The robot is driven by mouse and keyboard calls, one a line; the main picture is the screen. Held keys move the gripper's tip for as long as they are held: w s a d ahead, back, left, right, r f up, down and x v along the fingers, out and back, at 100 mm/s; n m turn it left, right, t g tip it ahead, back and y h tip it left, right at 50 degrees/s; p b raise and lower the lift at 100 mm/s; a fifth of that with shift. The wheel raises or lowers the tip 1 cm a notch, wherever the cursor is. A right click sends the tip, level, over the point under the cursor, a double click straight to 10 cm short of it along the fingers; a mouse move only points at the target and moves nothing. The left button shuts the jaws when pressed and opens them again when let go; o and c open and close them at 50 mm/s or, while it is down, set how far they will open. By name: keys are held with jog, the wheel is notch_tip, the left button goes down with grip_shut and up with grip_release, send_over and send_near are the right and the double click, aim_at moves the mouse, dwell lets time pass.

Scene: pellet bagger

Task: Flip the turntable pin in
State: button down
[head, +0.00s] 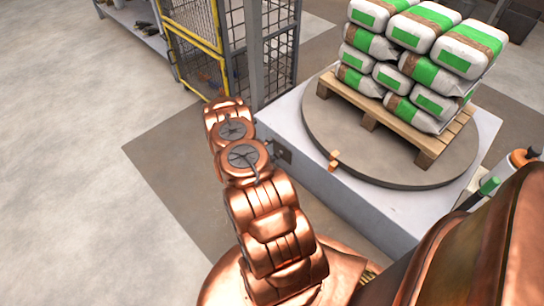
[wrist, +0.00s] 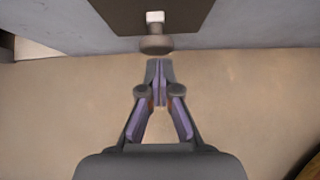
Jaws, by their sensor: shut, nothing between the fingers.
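The round grey turntable (head: 395,172) sits on a pale square base (head: 345,195), with a loaded pallet on it. A small copper-coloured block (head: 334,160) sits at the turntable's near left edge. A dark plate (head: 283,153) is on the base's side, close to my arm. In the wrist view, a dark plate (wrist: 150,14) carries a rounded grey-brown knob (wrist: 155,44) and a small white square (wrist: 155,16). I cannot tell which part is the pin. My gripper (wrist: 157,64) is shut and empty, its tips just short of the knob. The head view does not show the fingers.
White and green sacks (head: 405,60) are stacked on a wooden pallet (head: 385,120). A wire-mesh cage (head: 262,50) with a yellow-framed panel (head: 195,45) stands behind my arm. The floor to the left (head: 70,150) is clear.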

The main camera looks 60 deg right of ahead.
jog(key=a+f+p+v, duration=0.1)
jog(key=p+v, duration=0.1)
jog(key=v, duration=1)
jog(key=shift+w+a, duration=0.25)
jog(key=shift+w, duration=0.05)
jog(key=shift+f, duration=0.1)
